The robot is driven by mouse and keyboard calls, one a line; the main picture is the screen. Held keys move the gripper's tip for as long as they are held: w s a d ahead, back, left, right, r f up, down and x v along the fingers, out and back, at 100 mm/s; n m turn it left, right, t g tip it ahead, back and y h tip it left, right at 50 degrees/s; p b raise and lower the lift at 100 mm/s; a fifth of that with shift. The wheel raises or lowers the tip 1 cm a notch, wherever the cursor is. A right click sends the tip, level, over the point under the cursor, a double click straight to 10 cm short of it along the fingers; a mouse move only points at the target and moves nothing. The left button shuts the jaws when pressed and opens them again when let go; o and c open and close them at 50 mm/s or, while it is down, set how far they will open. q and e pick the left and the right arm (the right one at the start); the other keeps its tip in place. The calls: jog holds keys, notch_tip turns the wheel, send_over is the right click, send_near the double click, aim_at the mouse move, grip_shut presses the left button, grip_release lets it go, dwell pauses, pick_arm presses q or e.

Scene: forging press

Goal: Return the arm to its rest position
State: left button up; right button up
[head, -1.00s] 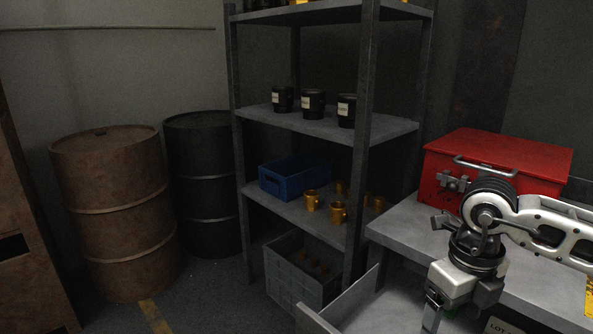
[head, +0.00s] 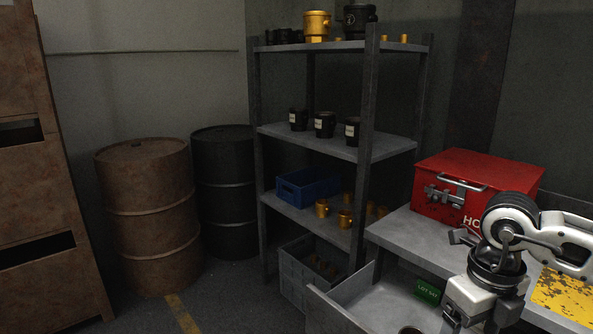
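My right arm comes in from the right edge of the head view, in front of the grey workbench (head: 405,230). Its gripper (head: 455,318) points down over the open grey drawer (head: 365,300) at the bottom edge. The fingers are small and partly cut off, so I cannot tell whether they are open or hold anything. My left arm and gripper are not in view.
A red box (head: 470,190) stands on the bench close behind my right arm. A metal shelf (head: 385,150) with black and brass-coloured parts stands left of the bench. A brown barrel (head: 150,220) and a black barrel (head: 225,190) stand further left.

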jog(key=s+a+f+n+g+y, duration=0.15)
jog(key=s+a+y, duration=0.3)
jog(key=a, duration=0.55)
jog(key=s+a+f+g+y, duration=0.1)
jog(key=s+a+g+y, duration=0.15)
jog(key=a+y, duration=0.6)
jog(key=a+r+m+t+y+b, duration=0.1)
jog(key=a+r+m+t+y, duration=0.3)
jog(key=a+r+m+y, duration=0.5)
jog(key=w+d+f+m+t+h, duration=0.3)
jog(key=f+m+t+h, duration=0.15)
jog(key=m+t, duration=0.45)
jog(key=w+d+f+m+t+h, duration=0.3)
jog(key=d+f+m+t+h, duration=0.15)
jog(key=m+t, duration=0.45)
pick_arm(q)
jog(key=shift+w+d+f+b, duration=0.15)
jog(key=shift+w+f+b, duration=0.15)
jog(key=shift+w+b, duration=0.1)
pick_arm(e)
jog(key=s+d+f+m+g+h, duration=0.3)
jog(key=s+d+f+m+h, duration=0.1)
jog(key=f, duration=0.5)
jog(key=s+d+f+m+g+h, duration=0.4)
jog(key=f+m, duration=0.4)
jog(key=f, duration=0.2)
jog(key=shift+s+f+h, duration=0.15)
jog(key=shift+s+h, duration=0.65)
jog(key=shift+s, duration=0.3)
